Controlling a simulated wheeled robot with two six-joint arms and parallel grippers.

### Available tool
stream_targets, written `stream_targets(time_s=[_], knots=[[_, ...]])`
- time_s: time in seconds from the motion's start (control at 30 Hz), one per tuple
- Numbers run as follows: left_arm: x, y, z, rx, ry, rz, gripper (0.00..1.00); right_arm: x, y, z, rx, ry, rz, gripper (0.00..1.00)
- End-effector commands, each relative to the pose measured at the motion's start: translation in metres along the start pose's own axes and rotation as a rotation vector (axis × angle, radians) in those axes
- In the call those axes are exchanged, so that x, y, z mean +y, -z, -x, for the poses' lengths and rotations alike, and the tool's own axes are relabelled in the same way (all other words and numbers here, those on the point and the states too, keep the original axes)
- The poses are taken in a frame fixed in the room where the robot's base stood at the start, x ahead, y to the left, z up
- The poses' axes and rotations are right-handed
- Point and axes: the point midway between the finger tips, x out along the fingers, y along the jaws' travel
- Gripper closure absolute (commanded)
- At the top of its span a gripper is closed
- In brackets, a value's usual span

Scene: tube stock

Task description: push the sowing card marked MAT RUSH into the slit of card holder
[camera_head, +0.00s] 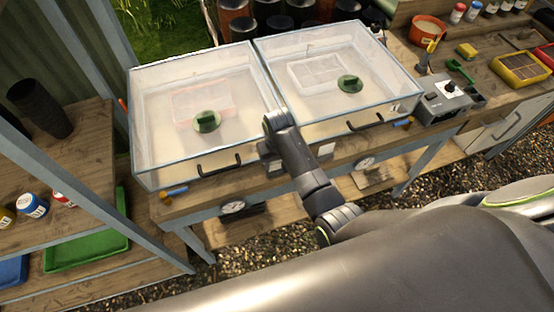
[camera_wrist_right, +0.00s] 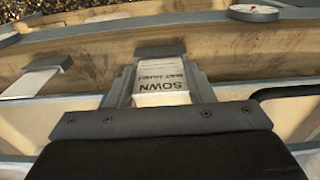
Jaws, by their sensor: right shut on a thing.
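The sowing card (camera_wrist_right: 160,88) is white, with the words SOWN and MAT RUSH upside down in the right wrist view. My right gripper (camera_wrist_right: 160,92) is shut on it, one finger on each side. The grey card holder (camera_wrist_right: 160,52) is straight beyond the card, on the wooden front edge. The card's far edge is close to the holder; I cannot tell whether it is in the slit. In the head view my right gripper (camera_head: 270,158) is low at the bench front, and its wrist partly hides this spot. My left gripper is not in view.
Two clear propagator boxes with green vents (camera_head: 207,121) (camera_head: 349,84) stand behind my right gripper. Another grey holder with a pale card (camera_wrist_right: 40,78) is at the left of the wrist view. A black handle (camera_head: 219,166) and a round dial (camera_head: 233,207) are close by.

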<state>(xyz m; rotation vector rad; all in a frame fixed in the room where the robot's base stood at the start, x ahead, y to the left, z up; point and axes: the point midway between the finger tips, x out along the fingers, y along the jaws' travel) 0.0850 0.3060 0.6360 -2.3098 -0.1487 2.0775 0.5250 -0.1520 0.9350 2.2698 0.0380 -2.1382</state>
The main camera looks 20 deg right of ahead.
Motion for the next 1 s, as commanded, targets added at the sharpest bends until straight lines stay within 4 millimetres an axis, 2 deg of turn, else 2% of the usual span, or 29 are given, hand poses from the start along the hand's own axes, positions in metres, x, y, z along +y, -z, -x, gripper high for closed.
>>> stream_targets(time_s=[0.23,0.27,0.43,0.63,0.83,1.0], knots=[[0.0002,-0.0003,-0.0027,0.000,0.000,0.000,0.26,0.0001,-0.0004,-0.0071,0.000,0.000,0.000,0.80],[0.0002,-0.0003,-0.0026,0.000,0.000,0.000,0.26,0.0001,-0.0003,-0.0071,0.000,0.000,0.000,0.51],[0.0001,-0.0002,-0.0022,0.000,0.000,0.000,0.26,0.0001,-0.0002,-0.0064,0.000,0.000,0.000,0.29],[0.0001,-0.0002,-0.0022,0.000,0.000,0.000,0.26,0.0001,-0.0003,-0.0064,0.000,0.000,0.000,0.27],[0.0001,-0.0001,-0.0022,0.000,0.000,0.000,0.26,0.0001,-0.0003,-0.0064,0.000,0.000,0.000,0.02],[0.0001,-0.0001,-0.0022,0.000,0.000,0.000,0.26,0.0000,-0.0003,-0.0064,0.000,0.000,0.000,0.00]])
